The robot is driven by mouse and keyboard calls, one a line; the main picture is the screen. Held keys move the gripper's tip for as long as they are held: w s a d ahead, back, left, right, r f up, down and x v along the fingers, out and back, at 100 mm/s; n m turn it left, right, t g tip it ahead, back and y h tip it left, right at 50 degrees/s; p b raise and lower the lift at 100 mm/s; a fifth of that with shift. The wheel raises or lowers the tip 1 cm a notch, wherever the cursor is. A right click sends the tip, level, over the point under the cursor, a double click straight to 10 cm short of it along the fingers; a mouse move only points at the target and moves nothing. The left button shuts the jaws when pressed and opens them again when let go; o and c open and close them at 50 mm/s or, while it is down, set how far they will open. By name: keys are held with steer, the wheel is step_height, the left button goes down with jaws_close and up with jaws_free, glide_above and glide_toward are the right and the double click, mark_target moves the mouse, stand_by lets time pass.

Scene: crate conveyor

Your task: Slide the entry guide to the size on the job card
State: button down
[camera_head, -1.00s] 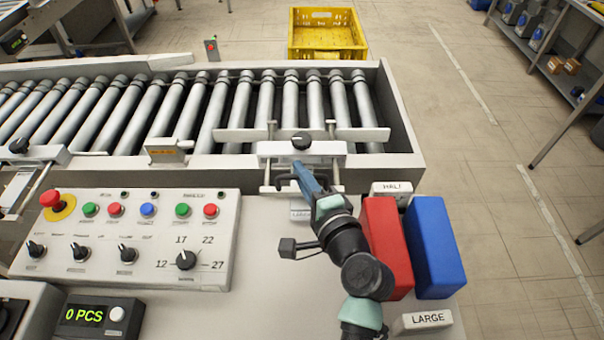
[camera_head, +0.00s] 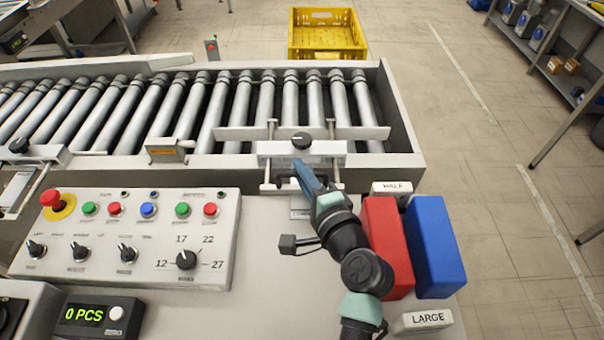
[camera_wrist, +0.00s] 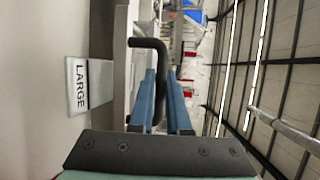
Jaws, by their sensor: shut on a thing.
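The entry guide is a pale rail (camera_head: 235,133) lying over the right end of the rollers, carried on rods through a white block (camera_head: 270,149) with a black knob (camera_head: 301,141). My gripper (camera_head: 299,164) reaches to the near side of this block. In the wrist view its blue fingers (camera_wrist: 161,82) are shut on a black bent handle (camera_wrist: 150,43); the grip hides part of it. A card reading LARGE (camera_wrist: 80,87) shows left of the fingers; in the head view this card (camera_head: 299,211) is partly visible below the guide.
A red block (camera_head: 385,245) and a blue block (camera_head: 435,245) stand right of my arm. A button panel (camera_head: 130,235) lies left. The rollers look empty.

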steer(key=w, duration=0.2)
steer(key=shift+w+b, duration=0.3)
steer(key=shift+w, duration=0.1)
steer(key=shift+r, duration=0.1)
steer(key=c, duration=1.3)
jaws_free()
steer(key=o, duration=0.4)
steer(key=shift+w, duration=0.1)
steer(key=b+v, duration=0.1)
steer(key=v, duration=1.2)
